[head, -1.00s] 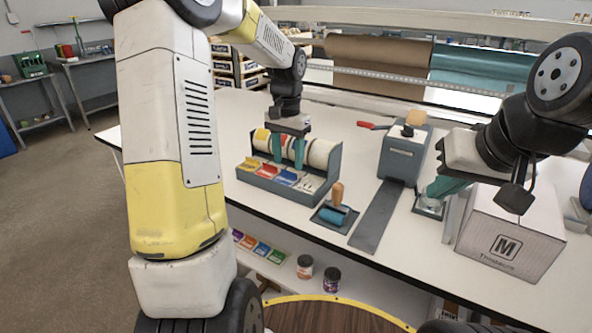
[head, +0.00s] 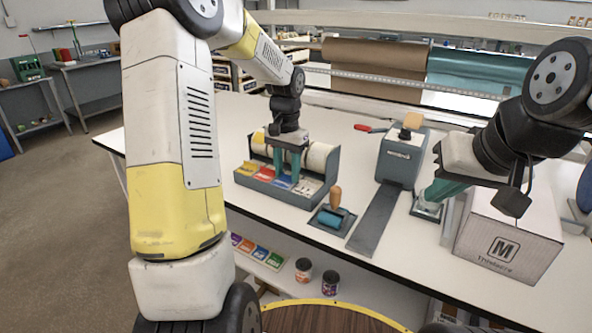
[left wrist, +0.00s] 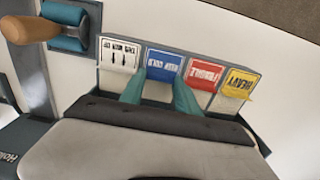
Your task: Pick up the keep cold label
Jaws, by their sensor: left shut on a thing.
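The blue keep cold label (left wrist: 163,65) shows in the left wrist view, in a row between the white label and the red fragile label. In the head view it is a small blue patch (head: 284,183) at the front of the dispenser. My left gripper (head: 287,179) points down there, its teal fingers (left wrist: 158,95) on either side of the blue label's lower part. It is shut on that label; the fingers hide part of the edge. My right gripper (head: 436,194) is at the right, close to a small clear-topped item (head: 426,210); its fingertip gap is unclear.
The grey dispenser (head: 262,190) holds label rolls and the white, red (left wrist: 204,73) and yellow (left wrist: 236,84) labels. A blue roller with a wooden handle (head: 334,197) lies beside it. A grey tape machine (head: 400,160) and a carton (head: 510,235) stand right. White table is free behind the dispenser.

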